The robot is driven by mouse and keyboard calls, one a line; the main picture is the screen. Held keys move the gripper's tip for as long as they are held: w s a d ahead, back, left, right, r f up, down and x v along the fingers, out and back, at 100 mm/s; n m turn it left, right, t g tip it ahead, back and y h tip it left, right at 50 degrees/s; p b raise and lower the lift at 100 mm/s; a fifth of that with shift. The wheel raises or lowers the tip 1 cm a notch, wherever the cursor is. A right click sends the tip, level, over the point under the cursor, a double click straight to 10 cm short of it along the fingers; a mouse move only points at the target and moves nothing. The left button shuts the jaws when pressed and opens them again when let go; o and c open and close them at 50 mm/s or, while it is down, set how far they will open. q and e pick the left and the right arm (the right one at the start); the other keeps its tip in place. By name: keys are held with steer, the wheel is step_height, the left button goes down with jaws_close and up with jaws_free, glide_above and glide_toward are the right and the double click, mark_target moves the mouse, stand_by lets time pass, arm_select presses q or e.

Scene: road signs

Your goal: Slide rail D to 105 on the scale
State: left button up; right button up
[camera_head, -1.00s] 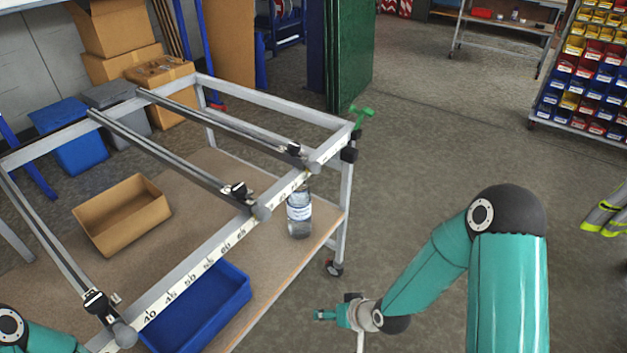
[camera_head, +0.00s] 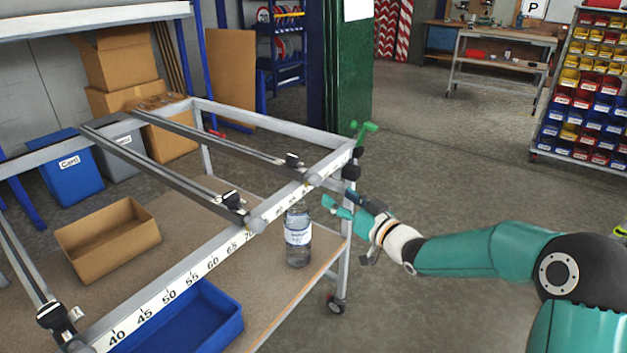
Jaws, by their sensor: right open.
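Readable numbers run from 40 at the lower left to about 70, with smaller ones further right. Three dark rails cross the frame: a left rail (camera_head: 22,266), a middle rail (camera_head: 160,172) and a right rail (camera_head: 215,137). Each has a black clamp and grey knob near the scale. I cannot read which is rail D, and 105 is not legible. My right gripper (camera_head: 334,207) is open and empty just outside the frame's front right corner, right of the right rail's knob (camera_head: 313,179). My left gripper is out of view.
A labelled bottle (camera_head: 298,238), a cardboard box (camera_head: 108,240) and a blue tray (camera_head: 185,325) are on the lower shelf.

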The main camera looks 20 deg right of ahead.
mark_target(318, 183)
steer(key=p+x, duration=0.1)
steer(key=x, duration=0.9)
steer(key=shift+w, duration=0.1)
steer(key=shift+a, duration=0.1)
jaws_close()
